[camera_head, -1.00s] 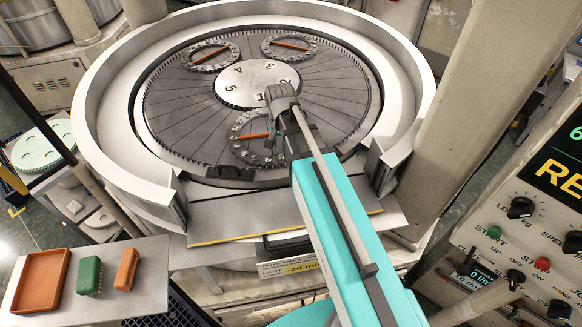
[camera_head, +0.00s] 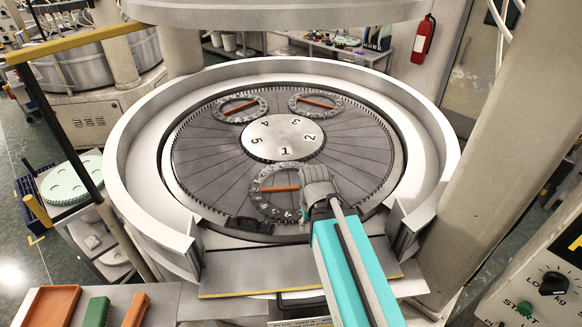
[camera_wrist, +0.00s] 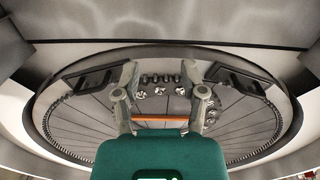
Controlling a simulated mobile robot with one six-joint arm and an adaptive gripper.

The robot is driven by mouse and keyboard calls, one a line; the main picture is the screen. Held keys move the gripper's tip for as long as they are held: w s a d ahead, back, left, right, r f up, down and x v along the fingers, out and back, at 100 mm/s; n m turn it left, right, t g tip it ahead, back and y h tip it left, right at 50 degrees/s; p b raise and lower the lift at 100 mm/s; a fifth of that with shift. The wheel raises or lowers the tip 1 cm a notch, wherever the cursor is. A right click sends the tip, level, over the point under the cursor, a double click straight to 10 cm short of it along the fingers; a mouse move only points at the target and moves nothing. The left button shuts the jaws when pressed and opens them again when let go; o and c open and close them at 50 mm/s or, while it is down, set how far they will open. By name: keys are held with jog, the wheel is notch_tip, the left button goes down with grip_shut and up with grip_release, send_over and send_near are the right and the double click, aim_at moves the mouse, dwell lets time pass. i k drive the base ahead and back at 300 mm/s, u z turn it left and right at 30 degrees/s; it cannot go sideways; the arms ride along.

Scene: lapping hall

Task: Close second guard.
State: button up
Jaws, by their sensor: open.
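A round lapping machine stands ahead inside a white rim wall (camera_head: 125,180). Its front opening has a flat grey panel with a yellow edge (camera_head: 235,272), and short upright plates stand at the opening's two sides. I cannot tell which part is the second guard. My gripper (camera_head: 318,183) is over the plate, right of the front carrier ring (camera_head: 262,200). In the wrist view my gripper (camera_wrist: 163,100) is open, its fingers apart, with an orange bar (camera_wrist: 160,125) showing between them. Nothing is visibly held. Dark blocks sit at the plate's edge, left (camera_wrist: 88,80) and right (camera_wrist: 240,80).
An orange tray (camera_head: 48,306), a green piece (camera_head: 95,312) and an orange piece (camera_head: 136,310) lie on a shelf at lower left. A thick column (camera_head: 490,150) and a control panel (camera_head: 545,280) stand to the right. A large round part hangs above the plate.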

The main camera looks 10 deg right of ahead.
aim_at(278, 269)
jog(key=k, duration=1)
